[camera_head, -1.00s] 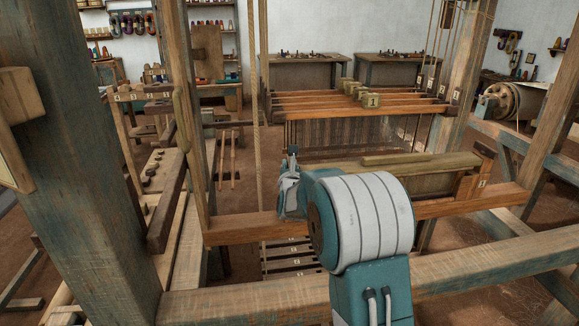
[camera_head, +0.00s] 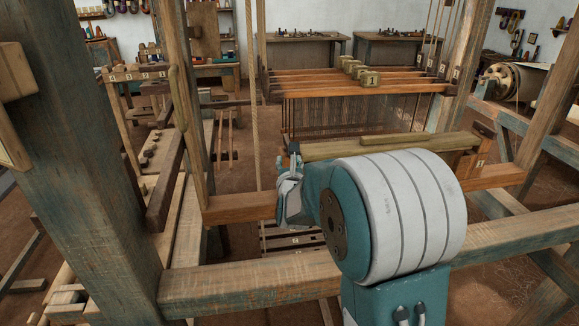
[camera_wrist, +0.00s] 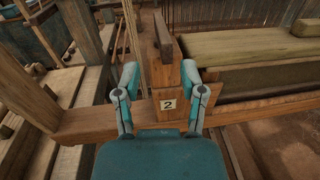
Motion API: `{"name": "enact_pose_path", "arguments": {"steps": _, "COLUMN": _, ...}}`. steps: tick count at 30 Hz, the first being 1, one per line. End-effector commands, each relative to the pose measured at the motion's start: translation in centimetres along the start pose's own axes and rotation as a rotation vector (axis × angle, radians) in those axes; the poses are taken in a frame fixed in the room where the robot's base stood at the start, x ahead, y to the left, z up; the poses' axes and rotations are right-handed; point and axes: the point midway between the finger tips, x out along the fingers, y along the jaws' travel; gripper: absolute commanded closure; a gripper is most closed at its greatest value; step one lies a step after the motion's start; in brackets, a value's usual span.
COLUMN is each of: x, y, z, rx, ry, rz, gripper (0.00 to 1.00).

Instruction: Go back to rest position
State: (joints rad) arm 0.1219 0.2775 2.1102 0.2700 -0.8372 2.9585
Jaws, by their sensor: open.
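My gripper (camera_wrist: 160,95) is open and empty in the wrist view, its two teal fingers spread apart. Between and beyond the fingers stands a wooden block with a white "2" label (camera_wrist: 169,104), on a wooden crossbeam (camera_wrist: 90,122). I cannot tell whether the fingers touch the block. In the head view my arm is folded large at the centre right, and part of the gripper (camera_head: 291,165) shows at its left, in front of the loom. Much of the gripper is hidden there.
A thick post (camera_head: 85,170) stands at the left and a front beam (camera_head: 240,285) crosses below my arm. A rope (camera_head: 256,110) hangs just left of the gripper. A drum (camera_head: 498,82) stands at the right.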

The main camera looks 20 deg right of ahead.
Motion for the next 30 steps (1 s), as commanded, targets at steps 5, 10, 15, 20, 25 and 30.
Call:
{"name": "enact_pose_path", "arguments": {"steps": 5, "x": -2.1, "y": 0.1, "z": 0.0, "rx": -0.001, "ry": -0.001, "rz": 0.001, "gripper": 0.47}}
{"name": "enact_pose_path", "arguments": {"steps": 10, "x": -2.5, "y": 0.1, "z": -0.1, "rx": -0.001, "ry": 0.001, "rz": 0.001, "gripper": 0.47}}
{"name": "enact_pose_path", "arguments": {"steps": 15, "x": -2.5, "y": 0.1, "z": -0.1, "rx": -0.001, "ry": 0.0, "rz": 0.001, "gripper": 0.47}}
{"name": "enact_pose_path", "arguments": {"steps": 20, "x": -2.5, "y": 0.1, "z": -0.1, "rx": -0.001, "ry": 0.0, "rz": 0.001, "gripper": 0.47}}
{"name": "enact_pose_path", "arguments": {"steps": 25, "x": -3.3, "y": 0.5, "z": 0.6, "rx": -0.117, "ry": 0.036, "rz": 0.028, "gripper": 0.47}}
{"name": "enact_pose_path", "arguments": {"steps": 30, "x": -6.0, "y": 1.8, "z": 1.5, "rx": -0.467, "ry": 0.13, "rz": 0.132, "gripper": 0.47}}
